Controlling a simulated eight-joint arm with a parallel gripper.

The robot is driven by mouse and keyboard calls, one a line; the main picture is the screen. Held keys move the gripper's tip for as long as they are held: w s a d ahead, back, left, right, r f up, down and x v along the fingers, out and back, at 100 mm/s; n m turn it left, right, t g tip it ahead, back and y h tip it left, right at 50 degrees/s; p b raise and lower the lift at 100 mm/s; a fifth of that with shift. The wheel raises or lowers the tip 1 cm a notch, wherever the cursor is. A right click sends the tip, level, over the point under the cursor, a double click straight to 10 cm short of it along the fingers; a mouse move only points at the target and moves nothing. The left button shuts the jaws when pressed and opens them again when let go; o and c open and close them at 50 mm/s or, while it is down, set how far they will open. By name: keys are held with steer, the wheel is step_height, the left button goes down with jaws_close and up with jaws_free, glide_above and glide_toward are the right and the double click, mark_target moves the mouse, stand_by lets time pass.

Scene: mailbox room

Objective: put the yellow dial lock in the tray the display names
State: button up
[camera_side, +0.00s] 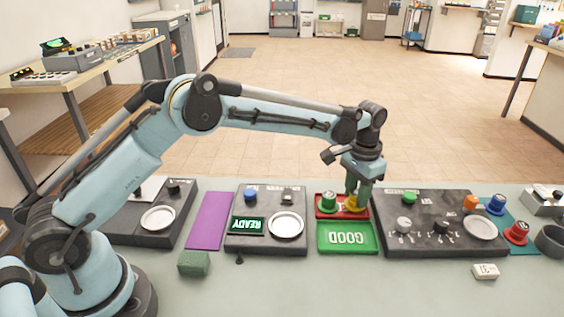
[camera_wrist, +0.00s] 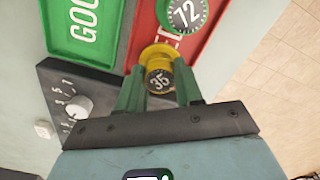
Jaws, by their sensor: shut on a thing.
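The yellow dial lock (camera_side: 353,204) is between the fingers of my gripper (camera_side: 358,200), over the red tray (camera_side: 326,213). In the wrist view my gripper (camera_wrist: 159,90) is shut on the yellow dial lock (camera_wrist: 156,56), whose dial reads 35. I cannot tell whether the lock touches the tray floor. A green lock reading 72 (camera_wrist: 184,14) is beside it in the red tray (camera_wrist: 206,45), whose lettering is partly hidden. The green tray (camera_side: 346,249) marked GOOD lies in front of the red one. A display (camera_side: 248,226) reads READY.
A dark panel with knobs (camera_side: 443,241) stands right of the trays, bearing a white round plate (camera_side: 480,229) and an orange lock (camera_side: 471,202). Blue (camera_side: 496,205) and red (camera_side: 516,232) locks stand near its right end. A purple mat (camera_side: 209,221) lies left; the front bench is mostly clear.

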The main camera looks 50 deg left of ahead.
steer(key=shift+f, duration=0.35)
steer(key=o, duration=1.4)
steer(key=shift+c, duration=0.2)
steer(key=shift+r, duration=3.05)
